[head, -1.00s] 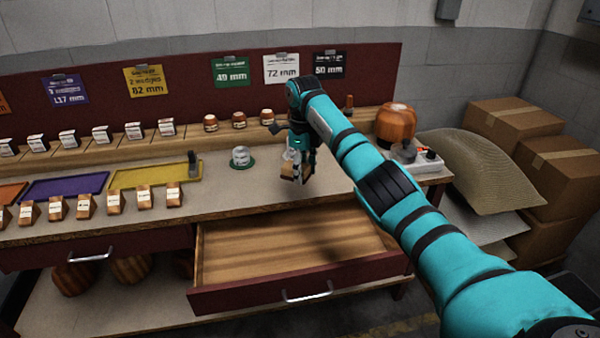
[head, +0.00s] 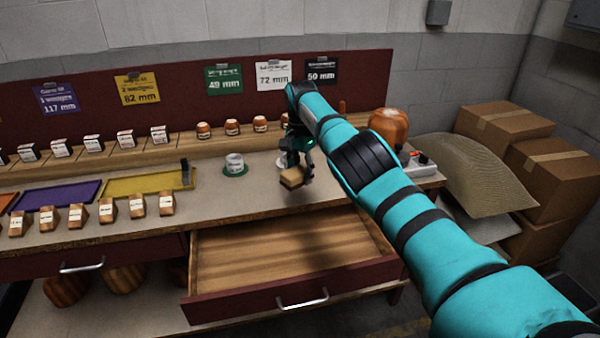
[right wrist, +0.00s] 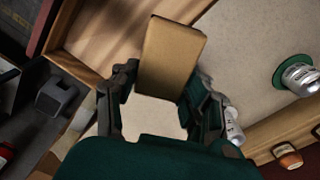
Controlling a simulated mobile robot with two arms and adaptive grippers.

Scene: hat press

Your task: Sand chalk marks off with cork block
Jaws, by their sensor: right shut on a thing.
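I cannot make out any chalk marks in either view. The block's underside is hidden. My left gripper is not in view.
A white tin (head: 234,162) stands on a green disc left of the gripper; another white tin (head: 282,160) is close behind it. The open, empty drawer (head: 290,246) juts out below. A power box (head: 419,164) and a brown rounded block (head: 389,126) stand right.

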